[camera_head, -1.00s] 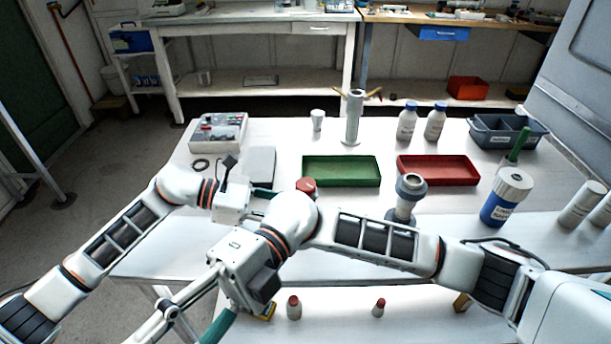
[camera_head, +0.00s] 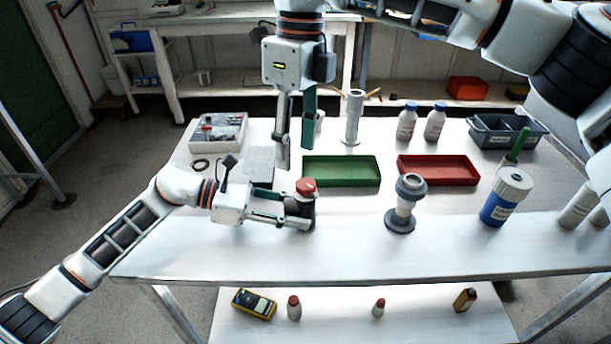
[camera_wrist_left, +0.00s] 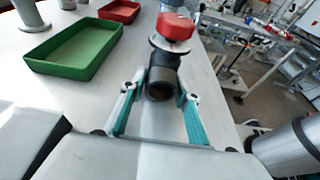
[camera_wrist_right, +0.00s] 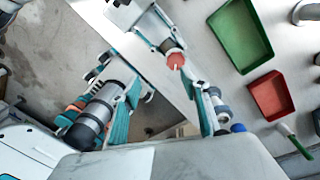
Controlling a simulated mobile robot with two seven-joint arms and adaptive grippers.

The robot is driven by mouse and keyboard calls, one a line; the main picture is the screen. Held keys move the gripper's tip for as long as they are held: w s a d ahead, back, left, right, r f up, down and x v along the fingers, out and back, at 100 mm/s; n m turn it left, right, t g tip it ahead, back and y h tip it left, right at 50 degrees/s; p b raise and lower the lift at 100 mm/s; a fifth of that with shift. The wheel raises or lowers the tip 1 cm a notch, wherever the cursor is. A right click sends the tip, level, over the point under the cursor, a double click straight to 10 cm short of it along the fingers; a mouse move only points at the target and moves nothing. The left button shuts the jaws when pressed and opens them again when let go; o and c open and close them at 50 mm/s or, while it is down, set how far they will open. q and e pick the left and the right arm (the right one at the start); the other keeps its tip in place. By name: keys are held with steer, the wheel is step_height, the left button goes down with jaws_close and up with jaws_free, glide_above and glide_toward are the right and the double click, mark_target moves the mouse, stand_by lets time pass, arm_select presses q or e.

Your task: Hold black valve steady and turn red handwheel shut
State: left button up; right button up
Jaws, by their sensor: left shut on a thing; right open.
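The black valve (camera_head: 308,211) stands on the white table, with its red handwheel (camera_head: 306,187) on top. My left gripper (camera_head: 298,217) is shut on the valve body from the left. In the left wrist view the black valve (camera_wrist_left: 163,78) sits between the fingers, below the red handwheel (camera_wrist_left: 175,26). My right gripper (camera_head: 296,157) is open and empty, pointing down above and slightly behind the handwheel, apart from it. In the right wrist view the red handwheel (camera_wrist_right: 175,60) shows in the gap between the fingers, farther away.
A green tray (camera_head: 341,184) lies close behind and right of the valve, with a red tray (camera_head: 438,182) beyond. A grey flanged pipe piece (camera_head: 402,222) and a blue-white jar (camera_head: 497,212) stand right. Bare tabletop lies between the valve and the pipe piece.

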mark_target(306, 183)
steer(key=shift+t+h, duration=0.3)
steer(key=shift+t, duration=0.2)
steer(key=f, duration=0.3)
steer(key=w+d+f, duration=0.1)
steer(key=f, duration=0.5)
steer(key=shift+w+d, duration=0.3)
steer(key=shift+w, duration=0.1)
steer(key=c, duration=1.1)
